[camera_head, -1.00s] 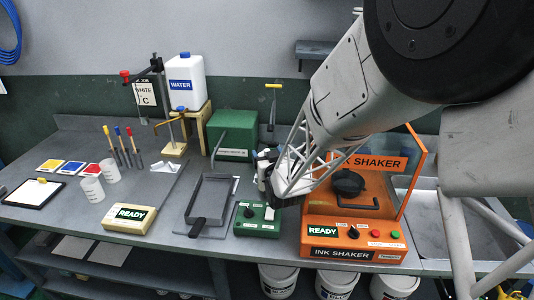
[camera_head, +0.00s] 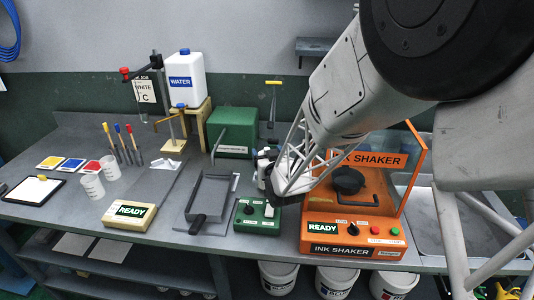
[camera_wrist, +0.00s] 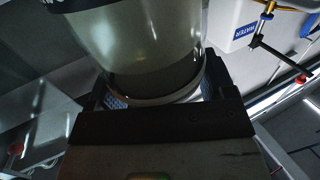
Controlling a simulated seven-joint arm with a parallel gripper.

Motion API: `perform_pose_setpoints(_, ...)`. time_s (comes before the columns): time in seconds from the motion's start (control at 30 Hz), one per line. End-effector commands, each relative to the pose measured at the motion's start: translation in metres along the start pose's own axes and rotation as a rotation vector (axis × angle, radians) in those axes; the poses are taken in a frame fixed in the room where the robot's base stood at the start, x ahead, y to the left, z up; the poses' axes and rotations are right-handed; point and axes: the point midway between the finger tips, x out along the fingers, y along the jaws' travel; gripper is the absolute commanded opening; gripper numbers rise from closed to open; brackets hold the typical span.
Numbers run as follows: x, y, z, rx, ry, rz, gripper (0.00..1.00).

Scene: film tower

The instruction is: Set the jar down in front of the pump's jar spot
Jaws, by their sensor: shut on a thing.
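In the wrist view the jar (camera_wrist: 145,40) is a clear, rounded vessel with greyish contents and a pale ring at its lower end. It sits between the blue-padded fingers of my gripper (camera_wrist: 158,92), which is shut on it. Its upper part is cut off by the frame. In the head view my gripper (camera_head: 267,172) is above the bench, behind the small green control box (camera_head: 257,216) and left of the orange ink shaker. The jar is mostly hidden there by my wrist. A green box with a lever (camera_head: 235,128) stands behind. I cannot tell which unit is the pump or see its jar spot.
The ink shaker (camera_head: 385,190) stands close on the right. A grey tray (camera_head: 208,205) and a READY block (camera_head: 130,215) lie to the left. A water jug (camera_head: 183,78) stands on a wooden stand at the back. Bare bench shows between the tray and the block.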

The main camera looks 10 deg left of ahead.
Motion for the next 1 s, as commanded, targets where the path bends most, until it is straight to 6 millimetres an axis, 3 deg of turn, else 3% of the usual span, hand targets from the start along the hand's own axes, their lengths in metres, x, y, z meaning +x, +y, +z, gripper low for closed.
perform_pose_setpoints(0.37, 0.0003, 0.0, 0.0046, 0.0, 0.001, 0.0, 0.13)
perform_pose_setpoints(0.4, 0.0003, 0.0, 0.0046, 0.0, 0.001, 0.0, 0.79)
perform_pose_setpoints(0.53, 0.0002, 0.0, 0.0048, 0.0, 0.001, 0.0, 0.99)
perform_pose_setpoints(1.0, 0.0, -0.0001, -0.0013, 0.0, 0.0, 0.0, 1.0)
